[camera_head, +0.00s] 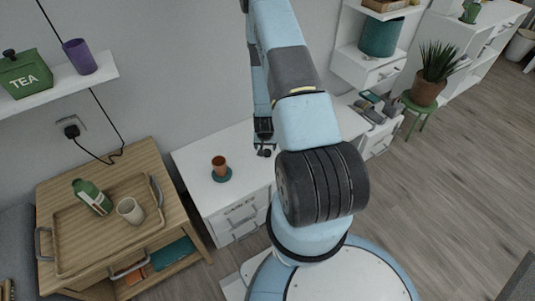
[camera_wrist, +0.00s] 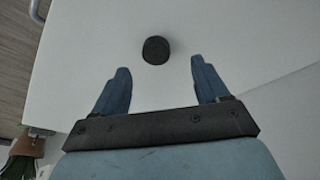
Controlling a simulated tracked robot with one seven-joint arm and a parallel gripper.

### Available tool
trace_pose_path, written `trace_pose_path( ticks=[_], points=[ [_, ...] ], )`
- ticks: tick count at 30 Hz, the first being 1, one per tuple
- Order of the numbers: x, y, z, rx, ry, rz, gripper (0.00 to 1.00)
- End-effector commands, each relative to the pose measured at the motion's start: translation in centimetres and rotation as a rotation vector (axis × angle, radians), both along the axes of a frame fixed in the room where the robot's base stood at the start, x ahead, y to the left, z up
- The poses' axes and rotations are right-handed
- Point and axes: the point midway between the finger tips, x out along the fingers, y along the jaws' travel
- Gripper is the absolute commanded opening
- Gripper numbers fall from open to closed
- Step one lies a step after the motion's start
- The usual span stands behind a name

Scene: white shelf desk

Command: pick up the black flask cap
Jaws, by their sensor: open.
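The black flask cap (camera_wrist: 156,50) is a small, dark, round piece on the white desk top (camera_wrist: 95,50). In the wrist view it lies just beyond my fingertips, roughly centred between them, and appears apart from both fingers. My gripper (camera_wrist: 159,68) is open and empty, its two blue fingers spread wide. In the head view my gripper (camera_head: 266,144) is over the back part of the white desk (camera_head: 195,160), and the cap (camera_head: 265,153) shows as a small dark spot by the fingers. My arm hides much of the desk there.
A brown cup (camera_head: 220,163) stands on a green coaster (camera_head: 221,175) to the left on the desk. A wooden cart (camera_head: 150,155) with a tray, green bottle (camera_head: 92,197) and pale cup (camera_head: 130,210) is further left. A potted plant (camera_head: 430,80) stands right. The desk around the cap is clear.

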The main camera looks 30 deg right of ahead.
Motion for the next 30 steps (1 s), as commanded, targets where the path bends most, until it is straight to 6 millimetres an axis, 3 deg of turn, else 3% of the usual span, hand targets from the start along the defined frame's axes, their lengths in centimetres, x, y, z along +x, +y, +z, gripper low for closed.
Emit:
trace_pose_path(
  ticks=[10,21,30],
  points=[
    [0.5,-0.6,-2.1,0.001,0.001,-0.001,0.74],
    [1.7,-1.8,-5.9,0.001,0.001,-0.001,0.74],
    [1.7,-1.9,-6.2,0.001,0.001,-0.001,0.74]
  ],
)
